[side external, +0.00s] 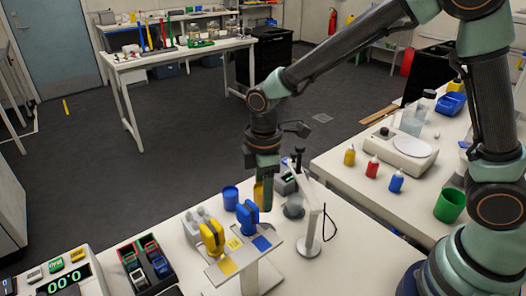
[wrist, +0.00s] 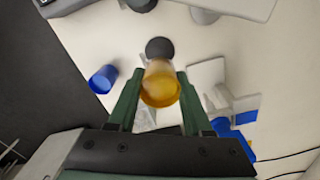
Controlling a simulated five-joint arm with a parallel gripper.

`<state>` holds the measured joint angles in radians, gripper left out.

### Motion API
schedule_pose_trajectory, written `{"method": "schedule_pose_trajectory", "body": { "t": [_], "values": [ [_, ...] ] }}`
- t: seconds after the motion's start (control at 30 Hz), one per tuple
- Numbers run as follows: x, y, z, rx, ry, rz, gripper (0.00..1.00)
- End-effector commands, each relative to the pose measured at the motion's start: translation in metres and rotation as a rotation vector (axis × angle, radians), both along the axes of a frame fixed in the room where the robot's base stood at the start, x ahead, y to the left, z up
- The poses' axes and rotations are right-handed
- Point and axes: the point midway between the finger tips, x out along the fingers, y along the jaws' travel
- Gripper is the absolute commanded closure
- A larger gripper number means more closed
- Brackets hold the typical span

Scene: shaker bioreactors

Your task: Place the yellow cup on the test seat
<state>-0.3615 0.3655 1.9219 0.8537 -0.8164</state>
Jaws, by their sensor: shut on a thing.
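The yellow cup (wrist: 160,85) is between the green fingers of my gripper (wrist: 159,92) in the wrist view; the gripper is shut on it. In the side view my gripper (side external: 263,172) points down above the near table, and the cup (side external: 258,195) shows partly below the fingers. A dark grey round disc (wrist: 158,47) lies just beyond the cup in the wrist view. It may be the test seat, but I cannot tell. A grey round piece (side external: 293,207) stands right of the cup in the side view, by a white stand.
A blue cup (side external: 230,198) stands left of my gripper; it also shows in the wrist view (wrist: 103,79). Yellow (side external: 212,238) and blue (side external: 247,217) devices stand on a raised white platform (side external: 226,271) in front. A white stand (side external: 313,226) with a cable is at right.

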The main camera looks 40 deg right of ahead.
Motion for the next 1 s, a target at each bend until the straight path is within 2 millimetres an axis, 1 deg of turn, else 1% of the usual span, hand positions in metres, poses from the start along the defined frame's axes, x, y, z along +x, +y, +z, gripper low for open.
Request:
{"method": "schedule_pose_trajectory", "body": {
  "t": [0.03,0.13,0.23,0.37,0.6,0.7,1.0],
  "values": [
    [-0.001,0.000,-0.013,-0.003,0.007,0.000,1.00],
    [-0.001,-0.001,-0.031,-0.001,0.005,0.000,1.00],
    [0.000,0.000,-0.042,-0.001,0.003,0.000,1.00],
    [0.000,0.000,-0.050,-0.001,0.001,0.000,1.00],
    [0.000,0.000,-0.080,-0.001,0.003,0.000,1.00],
    [0.000,0.000,-0.085,0.000,0.000,0.000,1.00],
    [0.000,0.000,-0.086,0.000,0.000,0.000,1.00]
  ]
}}
